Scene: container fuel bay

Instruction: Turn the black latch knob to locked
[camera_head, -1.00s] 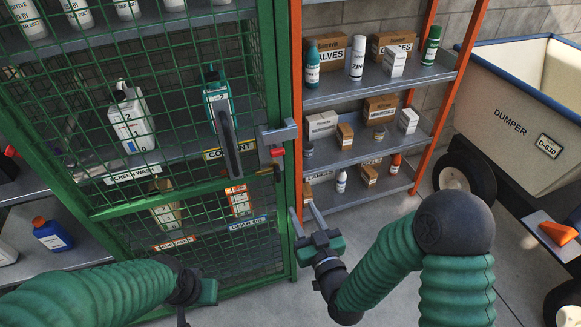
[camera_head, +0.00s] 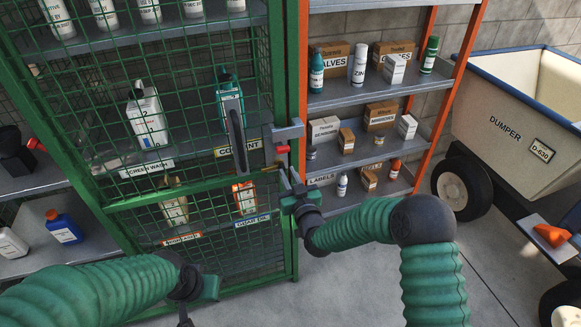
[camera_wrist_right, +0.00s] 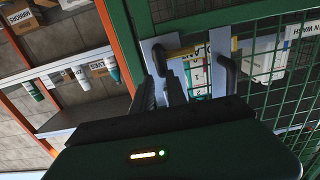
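The green mesh cage door (camera_head: 190,190) is closed, with a long black handle (camera_head: 237,142) on it. To the right of the handle is a grey latch (camera_head: 287,132) with a small red part below it. In the right wrist view, what looks like the black latch knob (camera_wrist_right: 159,60) stands on the grey latch plate; its lock position is unclear. My right gripper (camera_head: 291,178) is just below the latch, fingers apart, with nothing seen between them. In the right wrist view its fingers (camera_wrist_right: 160,92) point at the plate, just short of the knob. My left gripper (camera_head: 186,317) is low, partly cut off.
Bottles stand on shelves behind the mesh. An open shelf rack (camera_head: 375,150) with boxes and bottles is right of the cage. A cream dumper (camera_head: 510,120) stands at far right. The floor (camera_head: 350,270) in front is clear.

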